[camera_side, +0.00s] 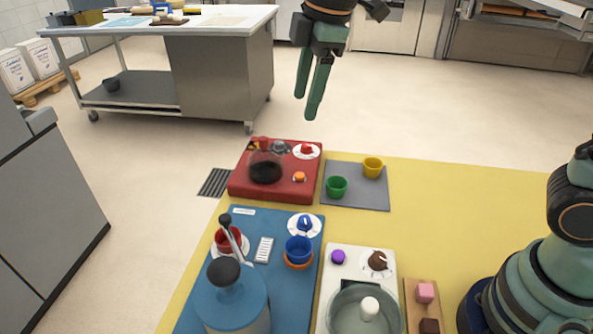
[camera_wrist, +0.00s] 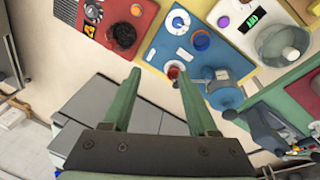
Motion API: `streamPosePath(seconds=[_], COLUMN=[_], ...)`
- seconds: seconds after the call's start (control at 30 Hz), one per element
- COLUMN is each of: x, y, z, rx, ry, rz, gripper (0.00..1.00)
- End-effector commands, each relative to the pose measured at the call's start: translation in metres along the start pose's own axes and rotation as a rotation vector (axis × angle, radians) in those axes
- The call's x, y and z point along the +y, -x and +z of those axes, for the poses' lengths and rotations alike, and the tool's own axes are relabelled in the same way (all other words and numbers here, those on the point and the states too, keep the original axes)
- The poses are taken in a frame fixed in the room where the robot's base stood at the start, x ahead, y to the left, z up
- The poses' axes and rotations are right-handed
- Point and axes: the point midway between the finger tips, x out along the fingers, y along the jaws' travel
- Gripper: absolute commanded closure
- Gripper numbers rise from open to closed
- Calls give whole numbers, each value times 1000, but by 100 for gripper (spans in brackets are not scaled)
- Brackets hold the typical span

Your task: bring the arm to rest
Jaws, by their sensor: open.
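My gripper (camera_side: 309,106) hangs high in the side view, fingers pointing down, above and behind the far edge of the yellow table (camera_side: 450,190). In the wrist view my gripper (camera_wrist: 158,82) shows two green fingers spread apart with nothing between them. It is open and empty, well clear of everything on the table. Below it in the side view is a red unit (camera_side: 285,190) with a dark-filled glass vessel (camera_side: 265,170).
A blue unit (camera_side: 270,221), holding a blue cup (camera_side: 299,248), stands nearer the camera. Right of it is a white unit with a glass bowl (camera_side: 345,310). A grey mat (camera_side: 352,200) bears green (camera_side: 336,187) and yellow (camera_side: 373,167) cups.

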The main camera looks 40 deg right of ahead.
Motion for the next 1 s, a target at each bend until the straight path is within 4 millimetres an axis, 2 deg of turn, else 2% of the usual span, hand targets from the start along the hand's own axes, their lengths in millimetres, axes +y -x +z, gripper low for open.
streamPosePath(seconds=[0.03, 0.2, 0.4, 0.5, 0.7, 1.0], x=[-2, -16, -41, -53, -66, -67], y=[7, 16, 11, 5, -5, -6], z=[20, 74, 131, 151, 172, 174], rx=[11, 54, 121, 153, 195, 199], ry=[-106, -460, -860, -1019, -1197, -1222], rz=[26, 99, 177, 205, 236, 238], gripper=[41, 41, 41, 41, 41, 41])
